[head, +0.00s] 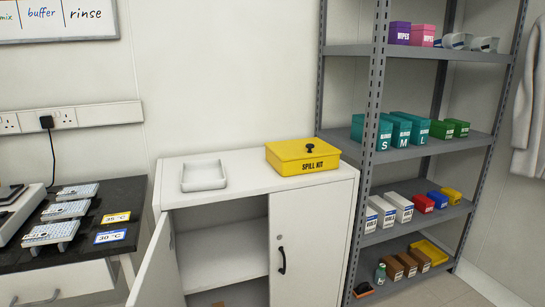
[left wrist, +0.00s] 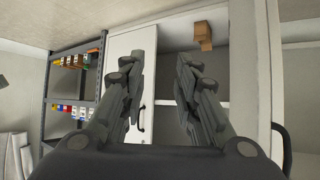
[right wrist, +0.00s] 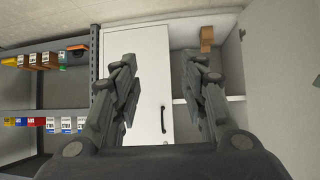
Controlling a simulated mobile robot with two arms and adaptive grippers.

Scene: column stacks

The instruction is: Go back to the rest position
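My left gripper (left wrist: 158,95) is open in the left wrist view, with nothing between its fingers. My right gripper (right wrist: 160,95) is open and empty in the right wrist view. Neither gripper shows in the head view. Both wrist views look toward the white cabinet (head: 325,230), seen upside down, and both grippers are apart from it. The cabinet's left door (head: 158,265) stands open and its right door is shut. A brown block-like item (left wrist: 203,35) is inside the cabinet; it also shows in the right wrist view (right wrist: 206,38).
A yellow spill kit box (head: 303,157) and a white tray (head: 204,175) stand on the cabinet top. A grey shelf rack (head: 425,148) with several boxes stands to the right. A dark bench (head: 75,245) with tube racks is at the left. The open door juts forward.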

